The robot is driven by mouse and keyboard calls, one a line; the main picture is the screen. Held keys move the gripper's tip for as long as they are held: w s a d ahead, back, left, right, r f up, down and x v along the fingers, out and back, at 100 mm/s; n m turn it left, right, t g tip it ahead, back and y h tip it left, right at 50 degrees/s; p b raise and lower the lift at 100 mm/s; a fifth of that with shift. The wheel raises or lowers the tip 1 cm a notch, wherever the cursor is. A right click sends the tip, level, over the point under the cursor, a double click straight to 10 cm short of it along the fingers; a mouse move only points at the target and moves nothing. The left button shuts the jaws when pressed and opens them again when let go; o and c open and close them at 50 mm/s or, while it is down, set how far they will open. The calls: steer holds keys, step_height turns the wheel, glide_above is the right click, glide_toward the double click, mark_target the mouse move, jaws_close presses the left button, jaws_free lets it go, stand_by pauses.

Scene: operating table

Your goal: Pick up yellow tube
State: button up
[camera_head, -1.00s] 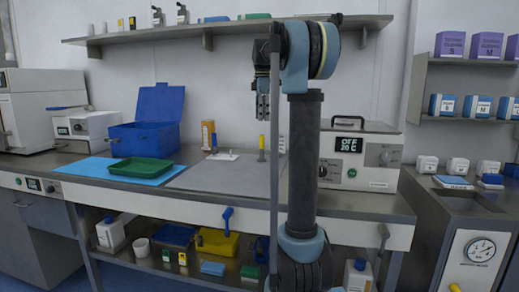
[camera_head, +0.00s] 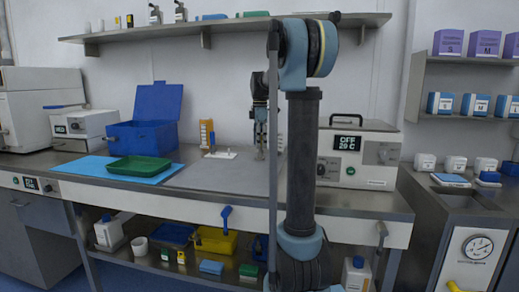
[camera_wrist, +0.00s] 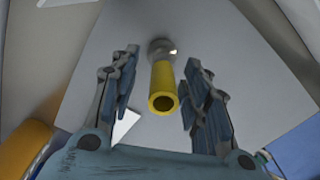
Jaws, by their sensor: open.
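The yellow tube (camera_wrist: 162,92) stands between the two fingers of my gripper (camera_wrist: 160,70) in the wrist view, its open end towards the camera and its far end at a round grey base. The fingers are open, with a gap on each side of the tube. In the head view my gripper (camera_head: 260,150) points down over the right part of the grey mat (camera_head: 225,179) and hides the tube.
Further left are a green tray (camera_head: 138,169) and a blue box (camera_head: 143,136). A white heater unit (camera_head: 360,155) stands right. The mat's front is clear.

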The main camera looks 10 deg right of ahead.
steer(key=shift+s+f, duration=0.1)
steer(key=shift+f, duration=2.05)
jaws_close()
